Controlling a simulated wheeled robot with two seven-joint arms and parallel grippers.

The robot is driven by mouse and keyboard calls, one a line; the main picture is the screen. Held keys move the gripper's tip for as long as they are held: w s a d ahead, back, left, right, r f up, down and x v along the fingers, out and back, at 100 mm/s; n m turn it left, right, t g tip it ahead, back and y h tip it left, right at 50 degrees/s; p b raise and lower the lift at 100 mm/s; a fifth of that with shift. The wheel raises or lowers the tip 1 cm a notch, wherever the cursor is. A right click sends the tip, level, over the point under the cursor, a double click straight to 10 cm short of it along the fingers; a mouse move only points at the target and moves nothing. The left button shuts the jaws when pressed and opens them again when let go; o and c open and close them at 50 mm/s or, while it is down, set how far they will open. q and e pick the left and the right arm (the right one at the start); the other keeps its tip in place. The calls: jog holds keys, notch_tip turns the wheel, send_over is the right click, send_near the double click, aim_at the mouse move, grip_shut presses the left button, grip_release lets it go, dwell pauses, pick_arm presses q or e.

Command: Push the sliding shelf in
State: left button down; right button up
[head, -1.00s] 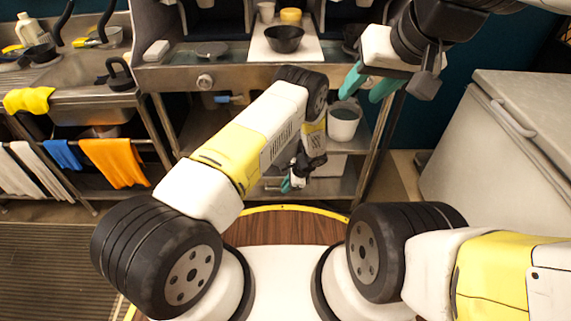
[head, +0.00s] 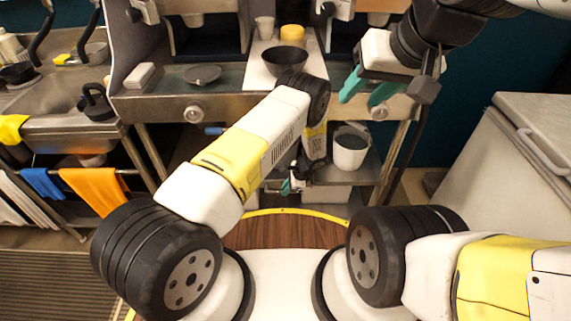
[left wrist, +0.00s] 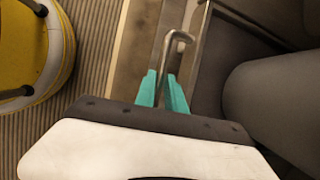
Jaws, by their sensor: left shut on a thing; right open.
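The sliding shelf (head: 352,180) is a low steel surface under the counter in the head view; much of it is hidden by my left arm. My left gripper (head: 287,187) is low in front of it, partly hidden by the arm. In the left wrist view my teal left fingertips (left wrist: 163,90) are shut on a bent metal handle (left wrist: 178,36), beside long metal edges. How far the shelf is out I cannot tell. My right gripper (head: 368,92) is open and empty, raised before the counter's right part.
A white bucket (head: 350,149) stands under the counter. A black bowl (head: 284,60) sits on a white board (head: 262,76) on the counter. A sink (head: 58,100) is at left, with hanging orange cloth (head: 95,190). A grey chest (head: 500,160) stands at right.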

pick_arm(q)
jog(key=shift+w+r, duration=0.1)
jog(key=shift+w, duration=0.3)
jog(key=c, duration=1.4)
grip_release()
jog(key=shift+s, duration=0.2)
jog(key=v, duration=0.7)
jog(key=shift+r, duration=0.3)
jog(key=shift+d, duration=0.15)
